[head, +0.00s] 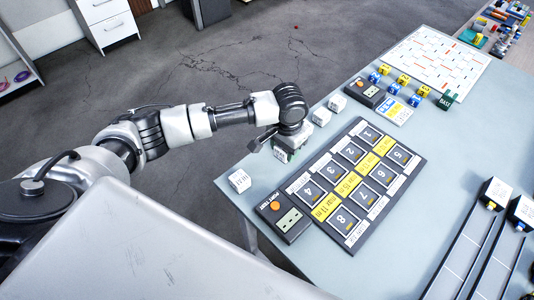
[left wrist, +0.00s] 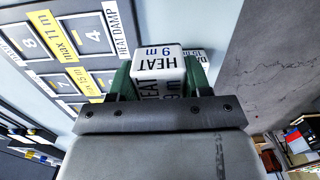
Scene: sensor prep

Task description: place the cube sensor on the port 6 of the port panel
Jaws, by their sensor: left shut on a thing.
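My left gripper (left wrist: 158,85) is shut on a white cube sensor (left wrist: 158,62) marked HEAT 9 m, with its green fingers on either side. In the head view my left gripper (head: 280,150) is over the table's left edge, left of the port panel, and mostly hides the cube. The dark port panel (head: 325,225) lies flat with numbered ports and yellow and white labels. Port 6 (head: 382,177) is in the right row, between 5 and 7, and looks empty. The panel's port 4 end also shows in the left wrist view (left wrist: 75,45). My right gripper is not in view.
White cubes stand along the left edge, at the front (head: 239,181) and behind the gripper (head: 321,116). A dark device (head: 285,218) with an orange button sits beside the panel. Coloured cubes and a white grid board (head: 435,58) are at the back.

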